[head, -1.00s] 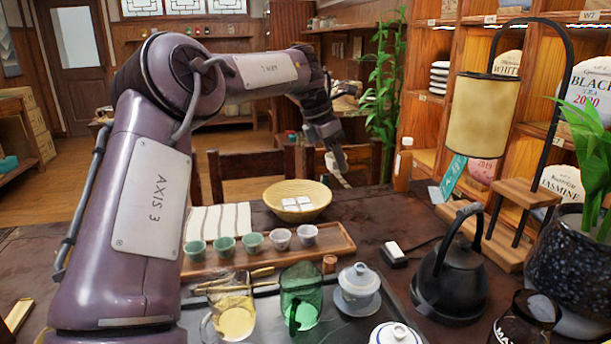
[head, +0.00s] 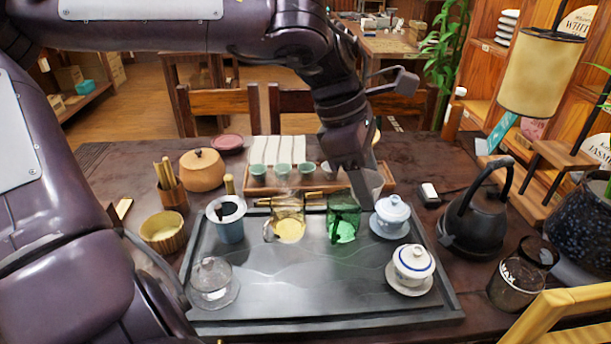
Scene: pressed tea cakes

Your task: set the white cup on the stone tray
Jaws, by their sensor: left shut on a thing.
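The dark stone tray (head: 270,300) lies across the middle of the table. My left gripper (head: 364,190) points down above its back right part, near the green glass pitcher (head: 342,222) and a lidded blue-white bowl (head: 391,212). It is shut on a pale thing, apparently the white cup (head: 376,184), mostly hidden by the fingers. I cannot tell whether the cup touches anything below. Behind, several small cups stand in a row on a wooden tray (head: 400,187), green ones (head: 282,172) and a pale one (head: 327,169). My right gripper is not in view.
On the stone tray stand a glass pitcher of yellow tea (head: 288,228), a strainer cup (head: 228,222), a clear lidded bowl (head: 211,282) and a white lidded bowl (head: 412,267). The tray's middle front is clear. A black kettle (head: 475,220) stands right.

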